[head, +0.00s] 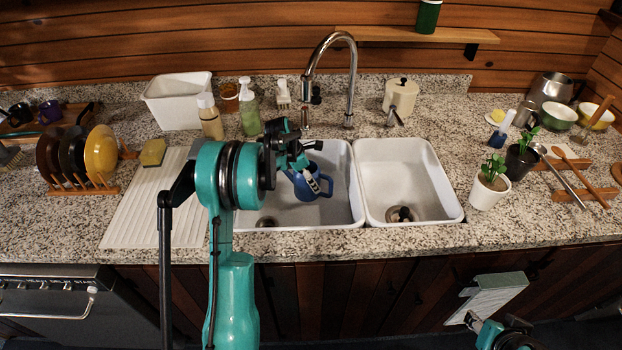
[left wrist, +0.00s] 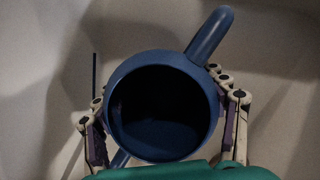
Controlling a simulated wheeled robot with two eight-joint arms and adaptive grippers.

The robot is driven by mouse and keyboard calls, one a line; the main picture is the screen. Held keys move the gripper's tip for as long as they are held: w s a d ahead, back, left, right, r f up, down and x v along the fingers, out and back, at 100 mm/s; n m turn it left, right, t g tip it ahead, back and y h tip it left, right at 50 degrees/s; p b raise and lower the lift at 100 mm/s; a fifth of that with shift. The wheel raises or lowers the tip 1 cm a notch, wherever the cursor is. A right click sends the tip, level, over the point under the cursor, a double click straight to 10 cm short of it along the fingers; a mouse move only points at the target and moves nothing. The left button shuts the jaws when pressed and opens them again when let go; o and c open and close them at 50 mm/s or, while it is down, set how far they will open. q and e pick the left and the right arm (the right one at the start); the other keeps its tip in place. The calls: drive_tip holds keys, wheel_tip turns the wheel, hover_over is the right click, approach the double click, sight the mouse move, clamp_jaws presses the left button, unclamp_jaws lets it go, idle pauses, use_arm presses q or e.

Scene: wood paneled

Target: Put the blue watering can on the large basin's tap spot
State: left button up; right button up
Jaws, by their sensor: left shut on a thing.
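The blue watering can (head: 325,184) is in the left, larger basin (head: 345,207), held by my left gripper (head: 307,178). In the left wrist view the can (left wrist: 166,62) shows its round open mouth, with the handle toward the upper right. The fingers of my left gripper (left wrist: 166,104) are closed on both sides of it. The curved tap (head: 350,85) rises behind the basins. Whether the can touches the basin floor cannot be told. Part of my right gripper (head: 510,336) shows at the lower right; its fingers cannot be made out.
The right basin (head: 450,205) is empty apart from its drain. Soap bottles (head: 249,110) and a white tub (head: 180,105) stand behind left. A ribbed drainboard (head: 150,210) and plate rack (head: 85,188) lie left. Potted plants (head: 489,190) stand right of the basins.

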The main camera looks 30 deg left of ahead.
use_arm(q)
drive_tip(key=shift+f, duration=0.25)
drive_tip(key=o, duration=1.3)
drive_tip(key=shift+o, duration=0.7)
drive_tip(key=shift+r, duration=0.1)
drive_tip(key=v, duration=1.2)
